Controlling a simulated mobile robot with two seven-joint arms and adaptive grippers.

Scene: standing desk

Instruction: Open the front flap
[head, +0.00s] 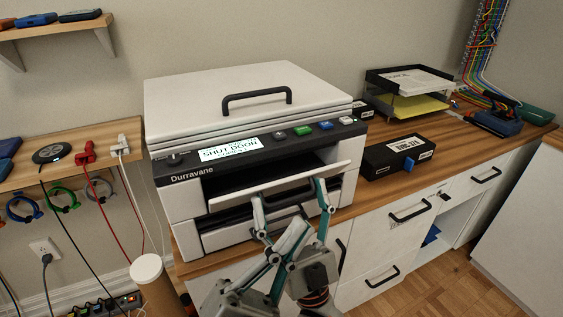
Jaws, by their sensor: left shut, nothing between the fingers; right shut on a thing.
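The white printer (185,205), marked Durravane, stands on the wooden desk. Its front flap (235,195) is a white panel tilted outward below the control strip, with a dark gap above it. My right gripper (290,190) is at the flap, its fingers at the panel's lower edge, and is shut on it; the exact contact is hard to see. My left gripper (302,222) is shut and empty, just below and in front of the flap. The grippers overlap in the view and hide part of the printer's lower front. The display (230,149) reads "SHUT DOOR" above a blurred line.
A black box (398,155) lies right of the printer. A paper tray (408,82) and a blue tool (497,120) are farther right. A brown cylinder with a white top (147,268) stands at lower left. Cables hang from the left shelf (75,140). White drawers (400,225) are below the desk.

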